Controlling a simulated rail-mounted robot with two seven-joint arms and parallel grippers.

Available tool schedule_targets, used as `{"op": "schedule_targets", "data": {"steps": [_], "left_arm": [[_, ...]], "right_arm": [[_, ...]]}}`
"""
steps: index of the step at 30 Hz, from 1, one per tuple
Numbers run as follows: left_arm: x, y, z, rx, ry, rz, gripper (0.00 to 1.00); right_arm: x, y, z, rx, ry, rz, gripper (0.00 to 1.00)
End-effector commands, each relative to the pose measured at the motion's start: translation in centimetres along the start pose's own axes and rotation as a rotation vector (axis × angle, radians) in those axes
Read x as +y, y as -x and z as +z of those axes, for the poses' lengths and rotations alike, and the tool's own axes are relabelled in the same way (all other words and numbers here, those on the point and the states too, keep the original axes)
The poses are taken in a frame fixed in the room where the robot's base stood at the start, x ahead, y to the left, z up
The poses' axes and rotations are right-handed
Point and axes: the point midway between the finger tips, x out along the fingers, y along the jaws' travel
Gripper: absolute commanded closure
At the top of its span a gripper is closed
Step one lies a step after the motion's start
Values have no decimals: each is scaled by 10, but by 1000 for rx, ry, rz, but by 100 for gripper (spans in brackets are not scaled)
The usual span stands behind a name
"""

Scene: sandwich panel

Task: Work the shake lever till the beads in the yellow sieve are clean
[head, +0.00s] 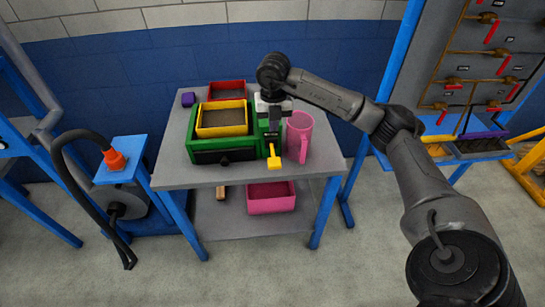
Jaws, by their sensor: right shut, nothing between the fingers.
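The yellow sieve (222,119) sits on top of the green box (194,146) on the grey table. Its inside looks dark brown; single beads are too small to tell. A lever with a yellow end (274,163) sticks out at the right front of the green box. My right gripper (271,138) points down just above this lever's yellow end, with its fingers shut and nothing between them. Whether it touches the lever I cannot tell. My left gripper is not in view.
A pink jug (299,133) stands close to the right of my right gripper. A red sieve (228,86) and a purple block (188,99) are behind. A pink bin (270,206) is on the lower shelf. The front left of the tabletop (172,175) is clear.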

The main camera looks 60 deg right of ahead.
Motion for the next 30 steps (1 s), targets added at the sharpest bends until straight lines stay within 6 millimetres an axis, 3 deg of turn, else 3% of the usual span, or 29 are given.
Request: {"op": "schedule_targets", "data": {"steps": [11, 30], "left_arm": [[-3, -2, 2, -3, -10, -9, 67], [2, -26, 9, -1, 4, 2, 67]], "right_arm": [[0, -8, 0, 0, 0, -1, 100], [0, -116, 0, 1, -1, -2, 100]]}}
